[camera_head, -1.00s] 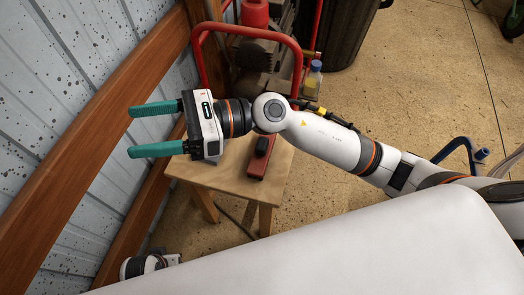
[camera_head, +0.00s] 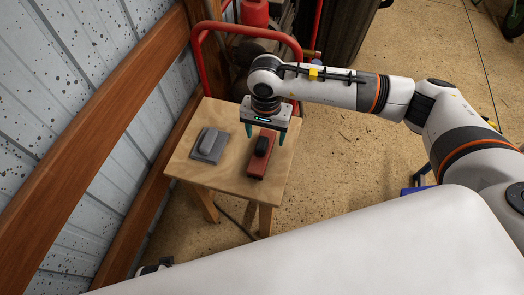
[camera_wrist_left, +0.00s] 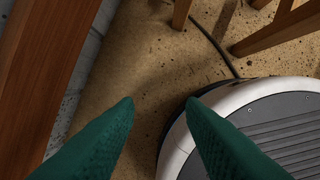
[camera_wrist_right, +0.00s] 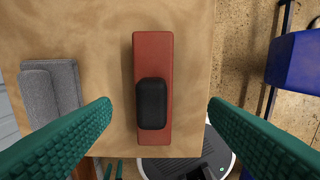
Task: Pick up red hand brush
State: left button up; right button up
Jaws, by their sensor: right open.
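The red hand brush (camera_head: 261,157), a red block with a black grip on top, lies on a small wooden stool (camera_head: 225,180). It also shows in the right wrist view (camera_wrist_right: 154,52), lengthwise between the two fingers. My right gripper (camera_head: 264,132) is open and points down over the far end of the brush, its green fingers on either side and empty. The right wrist view shows the open right fingers (camera_wrist_right: 160,108) apart from the brush. My left gripper (camera_wrist_left: 160,105) is open and empty, low over the floor beside my base. Its fingers are out of the head view.
A grey hand brush (camera_head: 209,145) lies on the stool left of the red one. A red tubular frame (camera_head: 247,32) with machinery stands behind the stool. A wooden rail (camera_head: 95,150) and metal wall are at left. Open floor lies to the right.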

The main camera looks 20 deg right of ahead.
aim_at(262, 142)
jog(key=f, duration=0.3)
jog(key=a+f, duration=0.1)
jog(key=f, duration=0.1)
jog(key=shift+f, duration=0.55)
jog(key=c, duration=0.5)
pick_arm(q)
jog(key=shift+w+r, duration=0.15)
jog(key=shift+r, duration=0.55)
pick_arm(e)
jog(key=shift+r, duration=0.1)
jog(key=c, duration=0.7)
jog(key=shift+o, duration=0.2)
